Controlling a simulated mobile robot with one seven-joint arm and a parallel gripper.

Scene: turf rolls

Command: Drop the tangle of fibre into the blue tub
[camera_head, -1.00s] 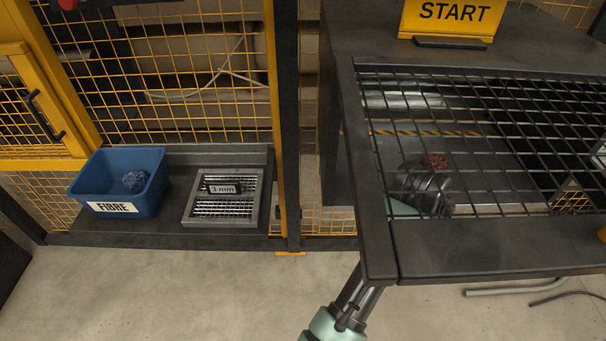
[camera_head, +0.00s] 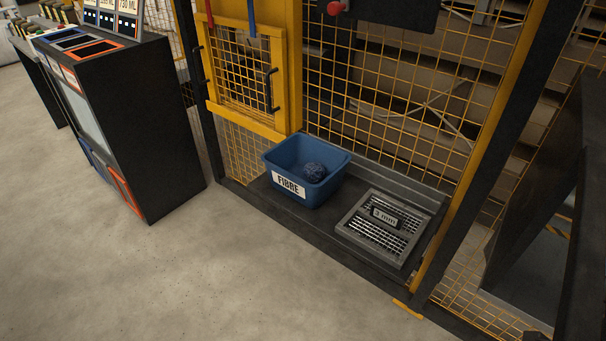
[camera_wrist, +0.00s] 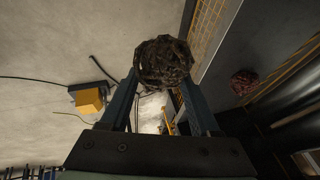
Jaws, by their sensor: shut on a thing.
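A dark brown tangle of fibre (camera_wrist: 163,60) is between the fingertips of my gripper (camera_wrist: 160,82) in the wrist view. My gripper is shut on it, and it stands out beyond the tips. The blue tub (camera_head: 284,189), labelled FIBRE, stands upright on a dark ledge in the head view. A reddish tangle (camera_wrist: 244,82) lies apart on a dark surface at the right of the wrist view. My gripper is not visible in the head view, so its distance from the tub cannot be told.
A framed grating marked 3 mm (camera_head: 365,239) lies right of the tub. Yellow mesh fencing (camera_head: 430,100) rises behind. A dark cabinet with slots (camera_head: 150,130) stands at left. The concrete floor (camera_head: 200,280) in front is clear. A yellow box (camera_wrist: 90,99) shows in the wrist view.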

